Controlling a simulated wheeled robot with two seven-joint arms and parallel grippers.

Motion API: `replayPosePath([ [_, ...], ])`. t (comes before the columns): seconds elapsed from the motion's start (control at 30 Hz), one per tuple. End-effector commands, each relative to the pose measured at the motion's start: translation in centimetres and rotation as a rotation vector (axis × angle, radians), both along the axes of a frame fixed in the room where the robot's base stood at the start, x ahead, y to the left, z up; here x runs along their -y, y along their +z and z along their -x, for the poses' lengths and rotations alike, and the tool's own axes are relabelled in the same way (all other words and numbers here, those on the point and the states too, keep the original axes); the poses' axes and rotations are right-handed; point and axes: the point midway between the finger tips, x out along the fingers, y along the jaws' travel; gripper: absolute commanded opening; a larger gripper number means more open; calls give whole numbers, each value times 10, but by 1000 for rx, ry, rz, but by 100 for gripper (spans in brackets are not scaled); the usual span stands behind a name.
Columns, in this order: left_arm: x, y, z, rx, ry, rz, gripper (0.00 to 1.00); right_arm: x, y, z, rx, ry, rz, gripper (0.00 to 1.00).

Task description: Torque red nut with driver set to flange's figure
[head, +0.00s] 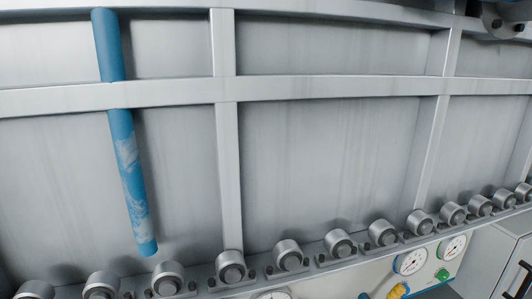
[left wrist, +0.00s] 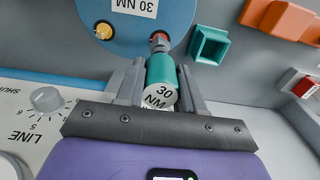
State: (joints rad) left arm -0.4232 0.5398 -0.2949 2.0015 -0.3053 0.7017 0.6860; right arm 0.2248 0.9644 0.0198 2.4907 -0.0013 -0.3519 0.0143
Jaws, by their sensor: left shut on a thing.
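In the left wrist view, my left gripper (left wrist: 161,68) is shut on a green driver (left wrist: 161,74). The white end of the driver facing the camera reads 30 NM. A white label (left wrist: 134,6) on the flange also reads 30 NM. A yellow nut (left wrist: 103,31) sits further left on the flange. My right gripper is in neither view.
In the left wrist view, a green square holder (left wrist: 210,46) and an orange holder (left wrist: 280,18) stand at right, with a red-and-white part (left wrist: 300,84) below. A LINE dial (left wrist: 45,98) is at left. The head view shows rollers (head: 288,254), gauges (head: 410,262) and a blue pipe (head: 128,150).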

Motion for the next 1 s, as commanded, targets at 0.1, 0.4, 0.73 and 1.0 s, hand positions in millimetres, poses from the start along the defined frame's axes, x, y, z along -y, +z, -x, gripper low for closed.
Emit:
replayPosePath([
  [0.1,0,1,0,0,0,0,0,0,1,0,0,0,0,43],
  [0.4,0,15,0,1,0,1,0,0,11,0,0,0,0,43],
  [0.73,0,35,-1,2,0,1,0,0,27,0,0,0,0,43],
  [1.0,0,51,0,1,0,1,0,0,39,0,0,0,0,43],
])
